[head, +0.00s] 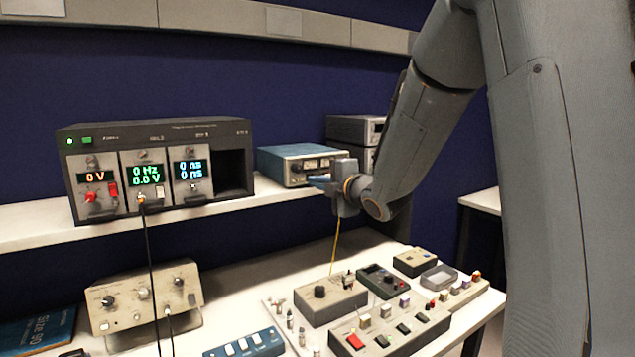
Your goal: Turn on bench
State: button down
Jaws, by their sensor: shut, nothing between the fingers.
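The bench has a white upper shelf (30,228) and a lower white worktop (228,285). On the shelf stands a dark instrument rack (205,135) with a lit green lamp (70,141) and green button at its top left. Three modules below show lit readouts: orange 0 V, green 0 Hz and 0.0 V, blue 0 ns twice. My gripper (318,182) is shut and empty, in front of the blue instrument (292,163), right of the rack. I cannot tell whether it touches anything.
A beige box with knobs (145,299) stands on the worktop at left, with black cables running near it. A blue switch strip (245,343) and several small control boxes with a red switch (355,342) fill the front right. My arm hides part of the right side.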

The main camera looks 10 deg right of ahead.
jog(key=b, duration=0.4)
jog(key=shift+w+f+t, duration=0.25)
jog(key=shift+f+t, duration=0.05)
jog(key=shift+t, duration=0.1)
jog(key=t+b, duration=0.1)
jog(key=b, duration=0.4)
jog(key=shift+w+a+y+b, duration=0.1)
jog(key=shift+y+b, duration=0.2)
jog(key=shift+b, duration=0.05)
jog(key=shift+r, duration=0.2)
jog(key=f+b+v, duration=0.1)
jog(key=v, duration=1.3)
jog(key=shift+s+b, duration=0.2)
jog(key=shift+b, duration=0.15)
